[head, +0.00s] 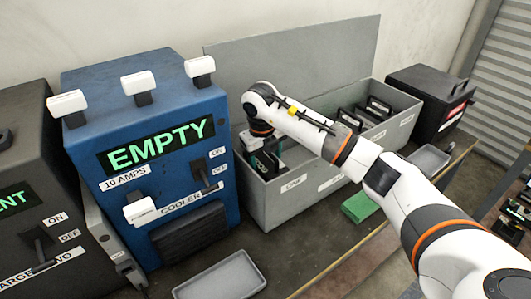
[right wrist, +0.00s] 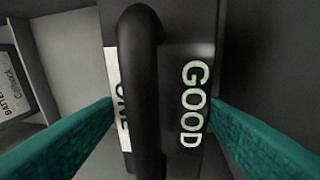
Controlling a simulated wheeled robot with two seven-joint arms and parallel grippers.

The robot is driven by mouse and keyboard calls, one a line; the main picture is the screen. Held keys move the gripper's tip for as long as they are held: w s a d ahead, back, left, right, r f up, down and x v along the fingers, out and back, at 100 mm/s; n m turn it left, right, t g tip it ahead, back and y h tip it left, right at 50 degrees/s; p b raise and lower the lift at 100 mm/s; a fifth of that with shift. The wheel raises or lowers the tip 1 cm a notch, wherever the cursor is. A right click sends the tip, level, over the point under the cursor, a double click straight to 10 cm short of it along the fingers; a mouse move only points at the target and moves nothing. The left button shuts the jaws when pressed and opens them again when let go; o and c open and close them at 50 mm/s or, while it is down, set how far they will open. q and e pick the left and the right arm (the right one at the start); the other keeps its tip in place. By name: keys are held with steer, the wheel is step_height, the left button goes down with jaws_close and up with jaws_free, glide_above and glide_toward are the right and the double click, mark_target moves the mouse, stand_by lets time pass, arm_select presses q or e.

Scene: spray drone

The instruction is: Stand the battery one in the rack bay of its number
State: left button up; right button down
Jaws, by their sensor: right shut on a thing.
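Battery one (right wrist: 195,50) is a dark block with a black bar handle, a glowing GOOD and a partly covered label reading ONE in the right wrist view. My right gripper (head: 265,158) reaches down into the left end of the grey rack (head: 282,212), behind the label ONE (head: 293,183). In the right wrist view its teal fingers (right wrist: 160,125) are shut on the battery, one on each side. Grey walls stand around the battery there. The battery's foot is hidden, so I cannot tell whether it touches the bay floor. My left gripper is not in view.
Other black batteries (head: 377,106) with handles stand in the rack's right bays. A blue cooler (head: 150,140) reading EMPTY stands close left of the rack. A grey tray (head: 220,280) and a green block (head: 361,207) lie in front. A black case (head: 425,95) stands right.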

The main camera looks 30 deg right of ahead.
mark_target(263, 166)
steer(key=shift+c, duration=1.4)
jaws_free()
steer(key=shift+s+r, duration=0.1)
step_height(263, 166, up, 12)
steer(key=s+a+b, duration=0.1)
steer(key=shift+s+a, duration=0.15)
steer(key=shift+a, duration=0.1)
